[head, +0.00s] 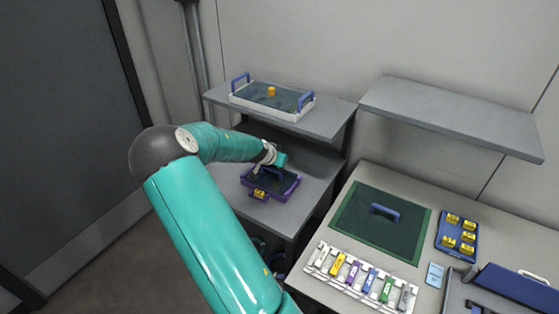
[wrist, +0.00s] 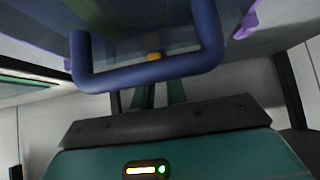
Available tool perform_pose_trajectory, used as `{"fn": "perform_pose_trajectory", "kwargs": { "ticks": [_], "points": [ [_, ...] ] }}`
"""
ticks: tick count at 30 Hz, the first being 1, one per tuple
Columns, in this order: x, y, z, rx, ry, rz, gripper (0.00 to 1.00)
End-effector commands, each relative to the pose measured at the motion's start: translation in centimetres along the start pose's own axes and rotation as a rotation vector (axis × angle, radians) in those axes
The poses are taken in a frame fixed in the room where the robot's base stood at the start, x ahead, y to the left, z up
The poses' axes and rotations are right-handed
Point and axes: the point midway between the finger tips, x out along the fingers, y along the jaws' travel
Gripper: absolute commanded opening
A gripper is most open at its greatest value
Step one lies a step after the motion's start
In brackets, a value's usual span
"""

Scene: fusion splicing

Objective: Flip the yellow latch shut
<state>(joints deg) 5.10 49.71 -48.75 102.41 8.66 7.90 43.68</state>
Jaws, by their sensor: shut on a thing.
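A purple-edged case (head: 286,190) with a dark top sits on the lower grey shelf. A small yellow piece (head: 259,194), which looks like the latch, is on its front side. Whether it is flipped up or down is too small to tell. My gripper (head: 276,166) is over the case, behind the yellow piece. In the wrist view a blue U-shaped handle (wrist: 150,76) crosses just beyond my gripper (wrist: 160,93), and my fingers appear shut on its bar. A small yellow spot (wrist: 153,57) shows behind the bar. The fingertips are mostly hidden.
A white tray (head: 235,98) with blue handles and a yellow knob stands on the shelf above. On the right worktop are a green mat (head: 345,215) with a blue handle, a rack of coloured holders (head: 322,272) and a blue tray (head: 446,238) of yellow pieces.

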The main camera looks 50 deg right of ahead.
Motion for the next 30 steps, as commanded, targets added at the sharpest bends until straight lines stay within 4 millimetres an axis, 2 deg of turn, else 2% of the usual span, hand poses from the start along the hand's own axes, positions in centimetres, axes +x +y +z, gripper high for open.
{"fn": "perform_pose_trajectory", "kwargs": {
  "ticks": [1,2,5,13,17,20,30],
  "points": [
    [0.0,0.0,0.0,0.000,0.001,0.000,0.00],
    [0.0,0.0,0.0,0.000,0.001,0.000,0.18],
    [0.0,0.0,0.0,0.001,0.000,0.000,0.36],
    [0.0,0.0,0.0,0.001,0.000,0.001,0.36],
    [-0.8,-0.1,-0.1,0.000,0.001,-0.001,0.36],
    [-2.1,-0.2,0.0,-0.001,0.001,-0.002,0.36],
    [-8.6,-0.2,0.1,-0.001,0.000,-0.004,0.36]
  ]
}}
